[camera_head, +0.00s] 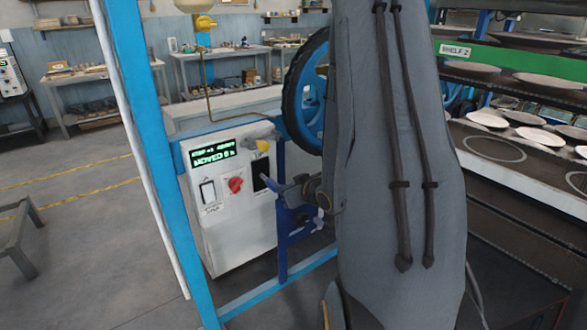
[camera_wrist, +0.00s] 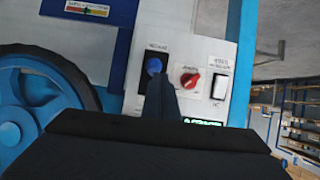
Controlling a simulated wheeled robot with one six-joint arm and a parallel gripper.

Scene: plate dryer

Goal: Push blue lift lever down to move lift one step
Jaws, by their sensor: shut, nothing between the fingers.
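The blue lever's round knob (camera_wrist: 153,66) shows in the wrist view, in a black slot plate on the white control panel (camera_wrist: 215,55). My gripper (camera_wrist: 160,84) is shut and empty, its tip right by the knob and overlapping it in the picture. I cannot tell whether they touch. In the head view my gripper (camera_head: 266,182) points at the black slot plate (camera_head: 260,170) on the panel's right side. The blue knob cannot be made out there. The green display (camera_head: 212,152) has a lower line that seems to read "MOVED 0 h".
A red knob (camera_head: 235,185) and a white rocker switch (camera_head: 208,192) sit left of the slot. A blue wheel with a black rim (camera_head: 305,95) stands above right. A blue post (camera_head: 150,150) stands left of the panel. Plate shelves (camera_head: 510,165) are at the right.

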